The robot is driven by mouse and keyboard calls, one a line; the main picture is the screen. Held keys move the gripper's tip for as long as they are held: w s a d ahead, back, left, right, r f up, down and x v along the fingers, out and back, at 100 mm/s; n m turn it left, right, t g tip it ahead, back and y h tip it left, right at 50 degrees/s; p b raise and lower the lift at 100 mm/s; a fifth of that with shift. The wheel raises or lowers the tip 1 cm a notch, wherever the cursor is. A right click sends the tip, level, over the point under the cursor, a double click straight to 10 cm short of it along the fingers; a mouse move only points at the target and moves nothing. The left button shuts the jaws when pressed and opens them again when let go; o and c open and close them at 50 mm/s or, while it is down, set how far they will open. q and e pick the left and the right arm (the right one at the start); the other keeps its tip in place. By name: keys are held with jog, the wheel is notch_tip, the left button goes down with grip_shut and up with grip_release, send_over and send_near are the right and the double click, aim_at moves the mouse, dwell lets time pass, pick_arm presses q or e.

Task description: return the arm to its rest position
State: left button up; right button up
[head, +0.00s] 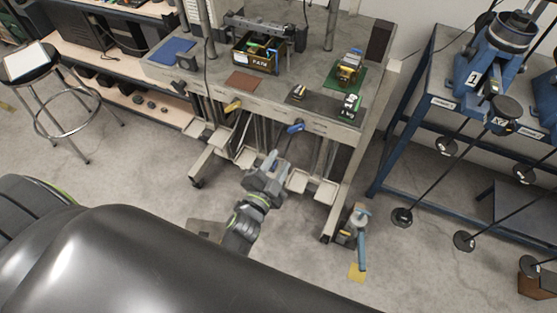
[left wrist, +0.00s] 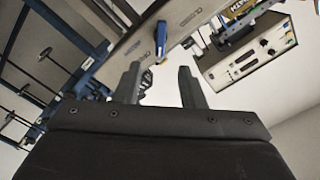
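My left arm reaches up from the bottom middle of the head view. Its gripper (head: 271,164) is in front of the workbench, below and left of a blue lever handle (head: 295,128) on the bench's front edge. In the left wrist view the two fingers (left wrist: 160,82) stand wide apart with nothing between them. The blue handle also shows there (left wrist: 161,38), beyond the fingertips and apart from them. A yellow lever handle (head: 232,106) is on the same front edge, further left. My right gripper is not in view.
The workbench (head: 215,85) carries a bin (head: 256,58), mats and small parts. A blue rack (head: 408,120) with black-ended rods stands at the right. A stool (head: 28,64) stands at the left. A blue-handled post (head: 361,235) stands on the floor. Floor (head: 130,160) left of my gripper is clear.

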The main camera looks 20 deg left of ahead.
pick_arm(q)
jog(key=s+a+f+n+g, duration=0.25)
jog(key=s+f, duration=0.25)
jog(key=f, duration=0.5)
jog(key=s+a+f+n+g+y, duration=0.1)
jog(key=s+f+g, duration=0.35)
jog(key=f, duration=0.45)
jog(key=s+a+f+n+g, duration=0.2)
jog(key=s+f, duration=0.3)
jog(key=f, duration=0.5)
jog(key=s+a+f+n+g, duration=0.2)
jog(key=s+f, duration=0.4)
jog(key=s, duration=0.6)
jog(key=s+a+f+n+g+b, duration=0.1)
jog(key=s+a+f+g, duration=0.4)
jog(key=s, duration=0.7)
jog(key=shift+a+f+n+g+y, duration=0.3)
jog(key=shift+f+n+g, duration=0.1)
jog(key=shift+n, duration=0.45)
